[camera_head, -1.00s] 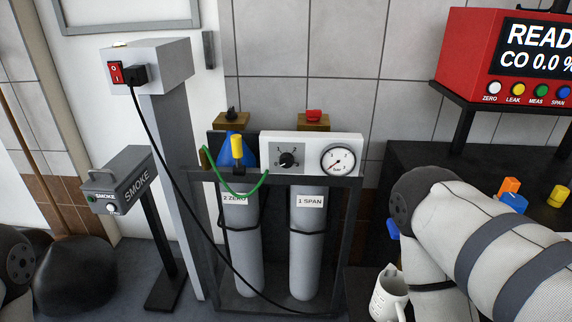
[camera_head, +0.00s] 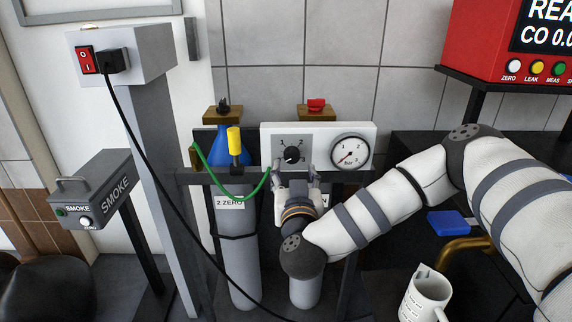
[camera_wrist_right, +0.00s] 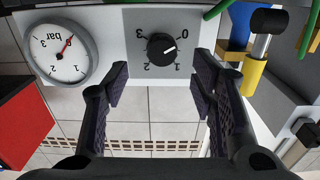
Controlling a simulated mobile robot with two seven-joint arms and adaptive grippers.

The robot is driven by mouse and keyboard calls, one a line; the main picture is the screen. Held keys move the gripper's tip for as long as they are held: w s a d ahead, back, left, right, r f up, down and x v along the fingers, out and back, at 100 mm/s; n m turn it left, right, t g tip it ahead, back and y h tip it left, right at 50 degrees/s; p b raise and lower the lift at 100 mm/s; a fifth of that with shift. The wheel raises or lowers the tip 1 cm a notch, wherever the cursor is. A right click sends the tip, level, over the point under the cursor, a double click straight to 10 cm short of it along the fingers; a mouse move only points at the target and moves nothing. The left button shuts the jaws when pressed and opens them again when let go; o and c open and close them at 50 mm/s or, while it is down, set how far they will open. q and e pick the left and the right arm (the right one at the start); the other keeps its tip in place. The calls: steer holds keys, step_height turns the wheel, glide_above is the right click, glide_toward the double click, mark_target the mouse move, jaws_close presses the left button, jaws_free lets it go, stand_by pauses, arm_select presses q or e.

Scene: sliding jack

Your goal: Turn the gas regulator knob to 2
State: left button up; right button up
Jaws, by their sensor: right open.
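The gas regulator knob (camera_head: 291,154) is a small black dial on a grey plate marked 0 to 3, set in a white panel (camera_head: 330,132). The knob also shows in the right wrist view (camera_wrist_right: 161,47), upside down. Its white pointer line lies between 0 and 1. My right gripper (camera_head: 295,174) is open just below and in front of the knob. In the wrist view its dark ridged fingers (camera_wrist_right: 158,88) stand apart on either side of the knob's line, with nothing between them. My left gripper is out of view.
A pressure gauge (camera_head: 350,154) sits right of the knob, its needle near the low end. A green hose (camera_head: 222,188) and yellow valve (camera_head: 234,140) are at the left. A dark frame holds two grey cylinders (camera_head: 243,260). A white jug (camera_head: 424,296) stands lower right.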

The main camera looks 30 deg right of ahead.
mark_target(292, 158)
steer(key=x, duration=0.5)
steer(key=shift+w+d+f+b, duration=0.1)
steer(key=shift+w+b, duration=0.2)
steer(key=shift+w, duration=0.1)
